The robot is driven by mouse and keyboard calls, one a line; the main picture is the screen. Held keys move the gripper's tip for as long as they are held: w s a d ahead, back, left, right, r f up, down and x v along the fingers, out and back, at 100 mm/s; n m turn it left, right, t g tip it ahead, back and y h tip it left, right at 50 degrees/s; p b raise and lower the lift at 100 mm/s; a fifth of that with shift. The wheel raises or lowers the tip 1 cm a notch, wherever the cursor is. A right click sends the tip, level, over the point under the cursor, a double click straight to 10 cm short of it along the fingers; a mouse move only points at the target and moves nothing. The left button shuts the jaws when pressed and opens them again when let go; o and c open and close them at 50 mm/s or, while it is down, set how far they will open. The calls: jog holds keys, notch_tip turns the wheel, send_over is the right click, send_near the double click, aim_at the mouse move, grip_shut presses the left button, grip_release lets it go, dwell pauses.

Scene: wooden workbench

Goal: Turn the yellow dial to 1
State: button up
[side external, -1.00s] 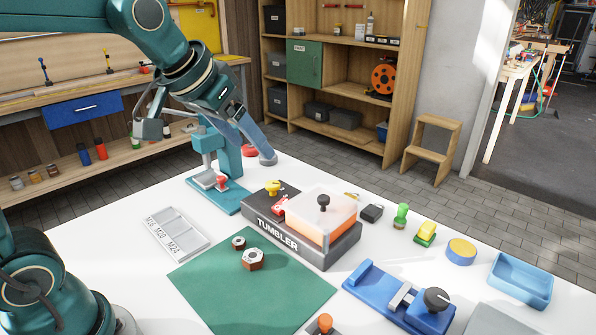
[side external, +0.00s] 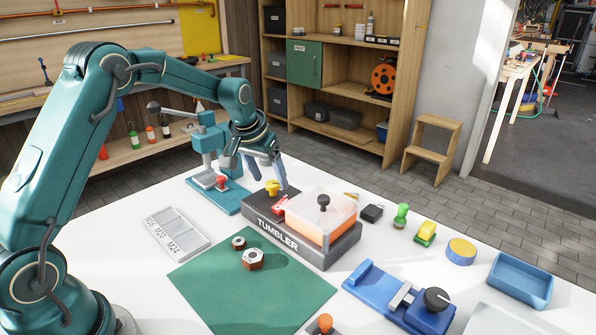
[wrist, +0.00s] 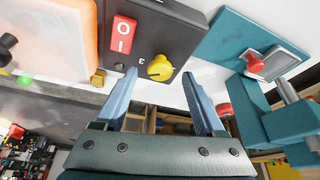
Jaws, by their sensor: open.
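The yellow dial (side external: 272,187) sits on the dark top of the tumbler base (side external: 262,222), beside a red rocker switch (side external: 280,204). In the wrist view the dial (wrist: 159,68) has a dark mark on it, and a printed digit that looks like 3 stands next to it; no other digits are readable. My gripper (side external: 267,174) is open and empty, pointing down just above and behind the dial. In the wrist view its two fingertips (wrist: 159,76) stand on either side of the dial, apart from it.
A translucent cover (side external: 325,212) with a black knob and orange inside stands right of the dial. A teal press (side external: 213,145) stands close on the left. A green mat (side external: 250,290) with two hex nuts lies in front. A blue vise (side external: 385,290) lies at right.

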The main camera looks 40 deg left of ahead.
jog(key=shift+w+f, duration=0.25)
jog(key=shift+f, duration=0.3)
grip_shut()
